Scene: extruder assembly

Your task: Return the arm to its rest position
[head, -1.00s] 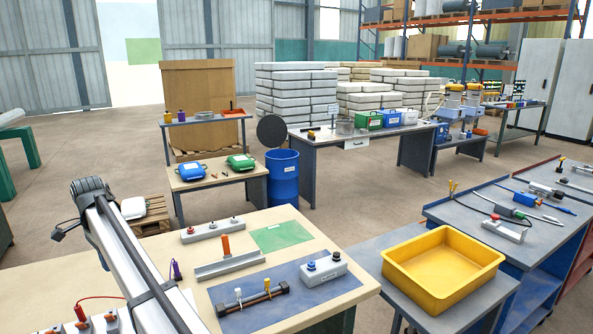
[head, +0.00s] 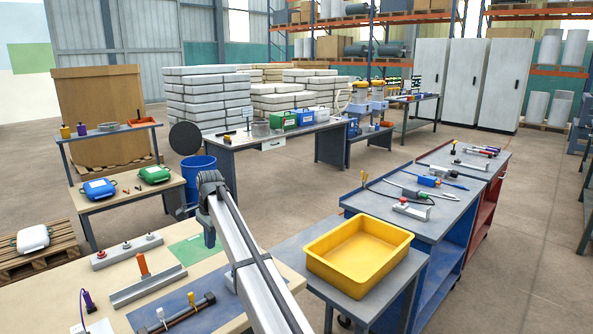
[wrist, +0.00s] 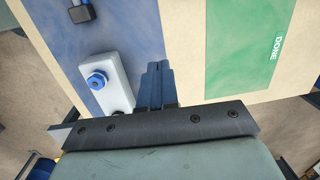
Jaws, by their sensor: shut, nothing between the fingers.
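My gripper (wrist: 157,68) shows in the wrist view as two blue fingers close together, shut and empty. It is above the tabletop, between a white block with a blue knob (wrist: 112,82) and the green area marked DONE (wrist: 240,45). In the head view my arm rises from the bottom and crosses the right part of the beige workbench (head: 80,275). The green area (head: 187,251) shows just left of the arm.
On the bench are a grey channel with an orange post (head: 148,288), a grey bar with knobs (head: 127,250) and a black rod (head: 185,316). A yellow tray (head: 360,284) stands on a grey table to the right. A blue cart (head: 395,228) with tools is beyond it.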

